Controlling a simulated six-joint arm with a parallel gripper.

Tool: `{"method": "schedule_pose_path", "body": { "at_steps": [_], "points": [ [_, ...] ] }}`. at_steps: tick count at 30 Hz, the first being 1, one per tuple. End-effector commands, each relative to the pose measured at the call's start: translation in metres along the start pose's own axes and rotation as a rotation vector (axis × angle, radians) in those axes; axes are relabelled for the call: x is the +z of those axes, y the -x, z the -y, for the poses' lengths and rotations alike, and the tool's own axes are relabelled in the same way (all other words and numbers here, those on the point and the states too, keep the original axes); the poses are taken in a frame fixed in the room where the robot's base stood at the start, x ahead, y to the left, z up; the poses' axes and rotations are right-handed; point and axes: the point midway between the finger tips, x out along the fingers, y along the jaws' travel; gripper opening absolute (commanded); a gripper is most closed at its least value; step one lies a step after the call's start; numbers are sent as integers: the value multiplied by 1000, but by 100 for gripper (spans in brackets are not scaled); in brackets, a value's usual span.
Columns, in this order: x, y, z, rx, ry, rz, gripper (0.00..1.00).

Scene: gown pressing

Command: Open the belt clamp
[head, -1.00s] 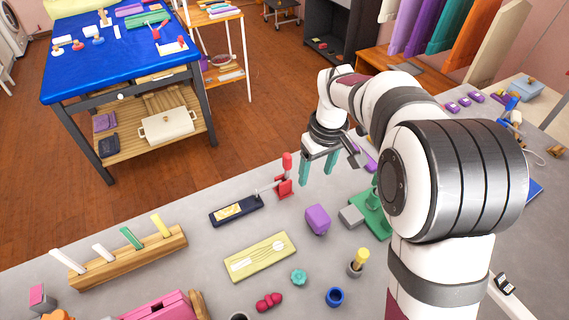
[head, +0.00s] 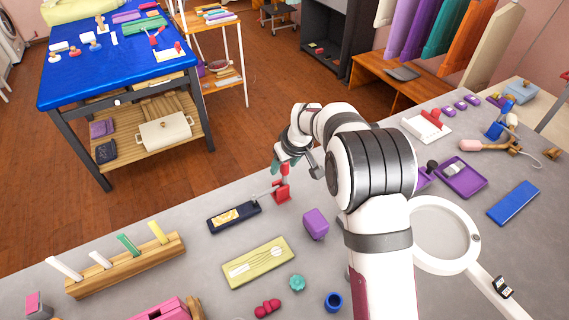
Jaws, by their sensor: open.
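What looks like the belt clamp is a red toggle clamp (head: 281,192) with an upright red handle. A thin metal arm reaches left from it over a dark blue block (head: 234,216) with a pale yellow patch. My gripper (head: 281,163), with green fingers, is open at the top of the red handle. It partly overlaps the handle in the head view, so I cannot tell whether they touch. No object shows between the fingers.
A purple block (head: 315,224) and a yellow tray (head: 258,263) lie nearby on the grey table. A wooden rack (head: 130,265) with several upright strips stands at left. A white ring-shaped frame (head: 420,262) lies right of my arm. A blue-topped table (head: 110,62) stands beyond.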

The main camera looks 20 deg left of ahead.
Motion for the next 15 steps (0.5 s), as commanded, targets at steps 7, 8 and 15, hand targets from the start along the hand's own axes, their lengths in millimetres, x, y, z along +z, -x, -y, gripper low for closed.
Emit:
{"method": "schedule_pose_path", "body": {
  "at_steps": [7,8,15],
  "points": [
    [0,0,0,0,0,0,54],
    [0,0,0,0,0,0,48],
    [0,0,0,0,0,0,5]
  ]
}}
